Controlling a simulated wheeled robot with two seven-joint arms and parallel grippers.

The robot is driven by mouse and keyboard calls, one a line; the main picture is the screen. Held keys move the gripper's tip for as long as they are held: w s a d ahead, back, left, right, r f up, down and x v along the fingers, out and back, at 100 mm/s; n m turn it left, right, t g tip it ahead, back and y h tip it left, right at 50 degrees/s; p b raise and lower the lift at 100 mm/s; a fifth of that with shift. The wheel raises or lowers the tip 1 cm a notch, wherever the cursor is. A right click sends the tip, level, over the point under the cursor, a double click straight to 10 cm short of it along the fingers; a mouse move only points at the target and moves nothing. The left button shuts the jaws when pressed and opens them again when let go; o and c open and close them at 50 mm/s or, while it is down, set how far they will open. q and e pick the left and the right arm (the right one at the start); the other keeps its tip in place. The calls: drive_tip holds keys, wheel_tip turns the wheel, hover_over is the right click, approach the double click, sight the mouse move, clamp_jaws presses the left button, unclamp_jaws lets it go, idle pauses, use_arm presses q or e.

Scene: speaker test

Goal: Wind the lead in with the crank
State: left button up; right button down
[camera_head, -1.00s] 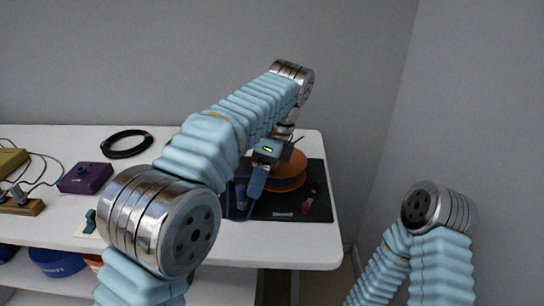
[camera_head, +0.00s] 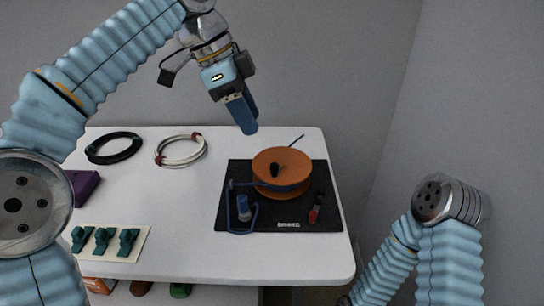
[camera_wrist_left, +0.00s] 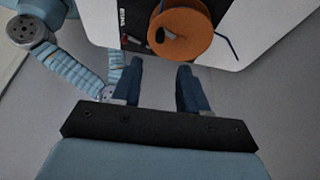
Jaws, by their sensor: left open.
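An orange reel (camera_head: 291,164) stands on a black mat (camera_head: 290,223) at the right of the table, with a black crank knob (camera_head: 274,170) on its top. In the left wrist view the reel (camera_wrist_left: 186,35) shows beyond the two spread fingers (camera_wrist_left: 161,84). My right gripper is out of view.
A red and black piece (camera_head: 315,208) lies on the mat's right side. A black cable coil (camera_head: 114,147) and a white coil (camera_head: 181,150) lie at the back left. Several green clips (camera_head: 104,239) sit on a card at the front. The middle of the table is clear.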

sight(273, 164)
use_arm(q)
drive_tip(key=b+x, duration=0.1)
drive_tip(key=x, duration=1)
drive_tip(key=shift+f, duration=0.25)
clamp_jaws()
